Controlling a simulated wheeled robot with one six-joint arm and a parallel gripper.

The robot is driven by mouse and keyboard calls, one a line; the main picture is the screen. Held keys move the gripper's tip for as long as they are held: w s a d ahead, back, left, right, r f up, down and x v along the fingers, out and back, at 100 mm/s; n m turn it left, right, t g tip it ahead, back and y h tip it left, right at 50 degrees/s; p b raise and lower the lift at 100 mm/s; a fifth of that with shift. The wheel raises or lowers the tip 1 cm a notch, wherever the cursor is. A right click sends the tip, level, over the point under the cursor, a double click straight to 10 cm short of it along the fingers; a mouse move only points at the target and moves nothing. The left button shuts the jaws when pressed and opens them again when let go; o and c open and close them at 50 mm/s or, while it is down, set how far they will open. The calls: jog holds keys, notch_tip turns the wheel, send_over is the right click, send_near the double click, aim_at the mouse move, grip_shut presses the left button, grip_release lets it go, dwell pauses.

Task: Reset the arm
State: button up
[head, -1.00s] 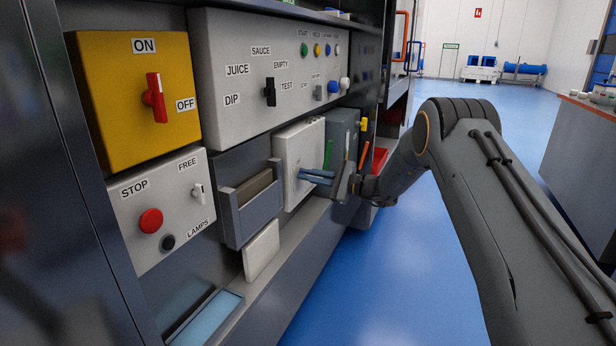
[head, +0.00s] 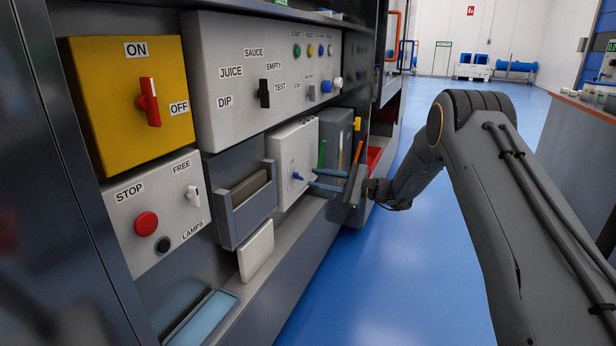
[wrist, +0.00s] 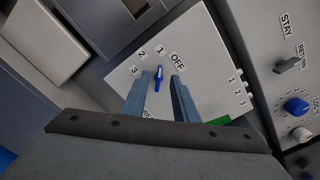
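My gripper (head: 328,181) is in front of a small white box with a blue rotary knob (head: 298,176) on its face. In the wrist view my gripper (wrist: 160,84) is open, its two blue-grey fingers apart, with the blue knob (wrist: 158,76) showing in the gap beyond the fingertips. The fingers appear clear of the knob. The white box (wrist: 205,50) carries the marks OFF, 1, 2 and 3 around the knob. The knob's pointer end is toward the 1. My arm reaches in from the right in the head view.
A yellow ON/OFF switch box (head: 108,112), a control panel with selector labels (head: 225,110) and a STOP/FREE panel (head: 145,195) stand left of my gripper. A grey holder (head: 240,215) is beside the white box. Blue floor (head: 390,270) is open to the right.

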jog(key=shift+v, duration=0.9)
jog(key=s+a+r+n+g+h, duration=0.2)
jog(key=s+a+n+g, duration=0.1)
jog(key=s, duration=0.6)
jog(key=s+a+r+n+g+h, duration=0.1)
jog(key=s+a+n+g+h, duration=0.15)
jog(key=s, duration=0.75)
jog(key=s+a+r+n+g+h, duration=0.2)
jog(key=s+n+g+h, duration=0.1)
jog(key=s, duration=0.6)
jog(key=s+d+n+h, duration=0.2)
jog(key=s, duration=0.5)
jog(key=s+d+n+h, duration=0.2)
jog(key=s+d+h, duration=0.1)
jog(key=s, duration=0.4)
jog(key=s+d+n+t+h, duration=0.2)
jog(key=s+d+n+h, duration=0.25)
jog(key=s+d, duration=0.6)
jog(key=s+d+r+m+p, duration=0.1)
jog(key=d+r+m+p, duration=0.3)
jog(key=d+r+p, duration=0.8)
notch_tip(320, 180, up, 3)
jog(key=p, duration=1)
jog(key=shift+s+p, duration=0.25)
jog(key=shift+p, duration=0.15)
